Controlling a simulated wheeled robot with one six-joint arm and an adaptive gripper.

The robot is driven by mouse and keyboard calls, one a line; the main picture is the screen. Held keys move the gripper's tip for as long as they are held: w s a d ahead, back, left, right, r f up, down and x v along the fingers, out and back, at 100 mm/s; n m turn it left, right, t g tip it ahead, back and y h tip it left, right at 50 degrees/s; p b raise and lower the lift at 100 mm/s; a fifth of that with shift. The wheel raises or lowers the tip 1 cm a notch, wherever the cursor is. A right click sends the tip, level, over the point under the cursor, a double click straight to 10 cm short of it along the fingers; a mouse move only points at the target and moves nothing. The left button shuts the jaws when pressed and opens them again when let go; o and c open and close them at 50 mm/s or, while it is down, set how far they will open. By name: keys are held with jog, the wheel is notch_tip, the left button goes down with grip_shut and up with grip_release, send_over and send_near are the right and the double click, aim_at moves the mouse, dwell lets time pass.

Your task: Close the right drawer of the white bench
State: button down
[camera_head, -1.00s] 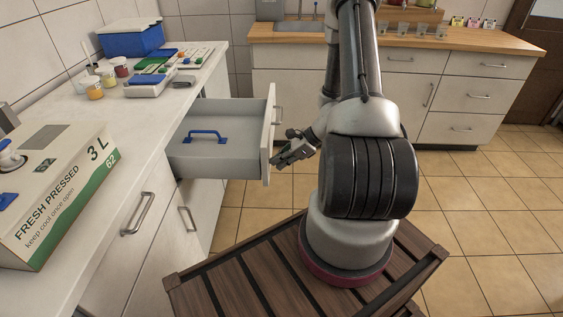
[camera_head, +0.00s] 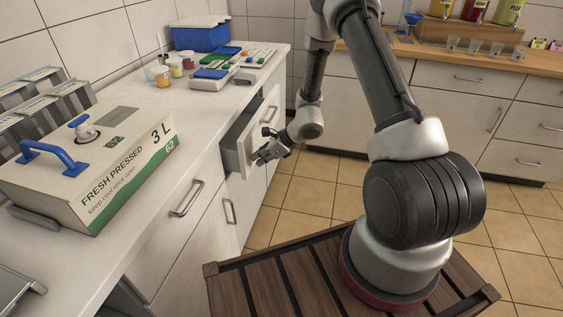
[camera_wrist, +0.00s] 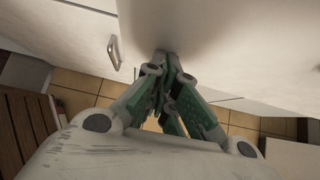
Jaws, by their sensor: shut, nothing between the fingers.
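The white bench (camera_head: 150,225) runs along the left. Its drawer (camera_head: 236,158) stands a short way out from the bench, with a narrow dark gap behind the front panel. My gripper (camera_head: 262,155) is shut and empty, at the lower part of the drawer front. In the wrist view the fingertips of my gripper (camera_wrist: 168,62) meet or nearly meet a pale panel (camera_wrist: 200,30); I cannot tell whether they touch.
A juice carton (camera_head: 95,165) stands on the bench top. A blue box (camera_head: 200,35), small cups and trays sit farther back. A second counter (camera_head: 450,100) with drawers stands at the back right. Tiled floor (camera_head: 300,195) lies open between them.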

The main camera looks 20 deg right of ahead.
aim_at(236, 153)
jog(key=w+a, duration=0.1)
jog(key=a, duration=0.1)
jog(key=w+a, duration=0.3)
jog(key=a, duration=0.1)
jog(key=shift+w+a, duration=0.3)
jog(key=shift+a, duration=0.1)
jog(key=shift+w+a+r, duration=0.1)
jog(key=shift+w+a, duration=0.05)
jog(key=shift+a, duration=0.1)
jog(key=shift+w, duration=0.1)
